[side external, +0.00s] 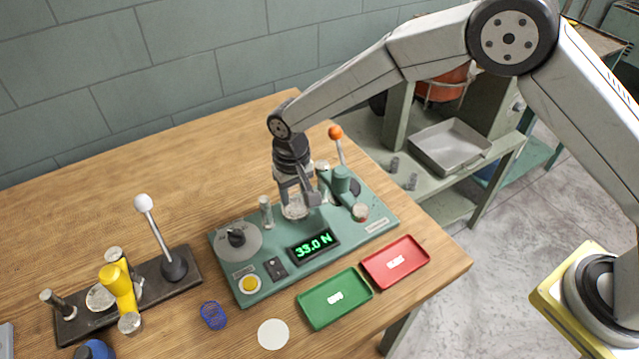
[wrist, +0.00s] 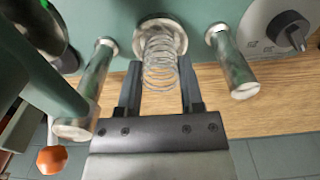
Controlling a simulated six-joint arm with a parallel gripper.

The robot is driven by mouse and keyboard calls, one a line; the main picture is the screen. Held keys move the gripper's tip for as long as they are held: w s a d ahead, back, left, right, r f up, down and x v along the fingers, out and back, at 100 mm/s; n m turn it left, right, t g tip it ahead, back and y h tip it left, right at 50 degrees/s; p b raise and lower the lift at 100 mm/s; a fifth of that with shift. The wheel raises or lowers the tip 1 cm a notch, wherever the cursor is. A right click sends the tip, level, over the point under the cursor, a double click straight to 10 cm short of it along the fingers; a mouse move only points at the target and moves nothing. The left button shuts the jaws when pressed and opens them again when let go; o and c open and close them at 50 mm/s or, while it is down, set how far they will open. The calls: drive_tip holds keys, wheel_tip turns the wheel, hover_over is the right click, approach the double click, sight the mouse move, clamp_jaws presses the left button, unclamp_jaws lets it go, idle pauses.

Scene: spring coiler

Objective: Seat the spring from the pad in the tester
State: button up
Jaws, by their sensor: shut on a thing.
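A silver wire spring (wrist: 162,62) is between the two fingers of my gripper (wrist: 160,92), which is shut on it. In the wrist view one end of the spring is at the round metal seat (wrist: 160,27) of the tester; whether it bears fully on it I cannot tell. In the side view my gripper (side external: 299,196) points down over the green tester (side external: 215,259), and the spring (side external: 294,209) shows only in part below the fingers. The tester's display (side external: 314,245) reads 33.0 N. The white round pad (side external: 273,334) on the table is bare.
Metal posts (wrist: 232,62) flank the seat. The tester's lever has an orange knob (side external: 335,132). A green tray (side external: 313,314) and a red tray (side external: 405,275) lie in front. A fixture with a yellow clamp (side external: 118,286) stands left.

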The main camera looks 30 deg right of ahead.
drive_tip(key=shift+f, duration=0.2)
idle(0.6)
drive_tip(key=o, duration=1.2)
drive_tip(key=shift+c, duration=0.2)
drive_tip(key=shift+r, duration=0.1)
drive_tip(key=shift+r, duration=1.8)
drive_tip(key=shift+r, duration=2.5)
